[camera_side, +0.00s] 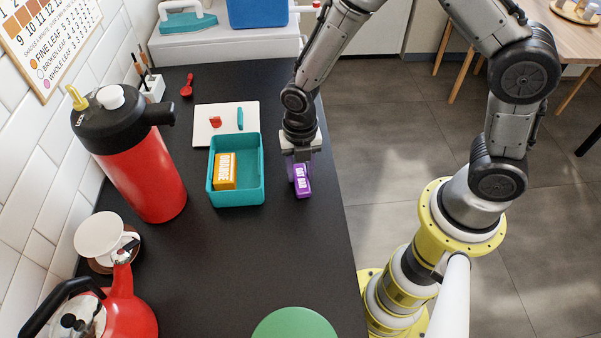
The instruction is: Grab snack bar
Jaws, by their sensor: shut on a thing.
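The snack bar is a small purple box with white lettering (302,181), near the right edge of the black counter. My gripper (300,165) points down over it and is shut on it. The fingers hide the far part of the bar. From this view I cannot tell whether the bar rests on the counter or is slightly raised.
Just left stands an open teal box (236,196) holding an orange carton (225,170). Behind it is a white board (226,113). A red dispenser (145,180), a red kettle (125,305) and a green round thing (294,325) stand around. The counter's front middle is clear.

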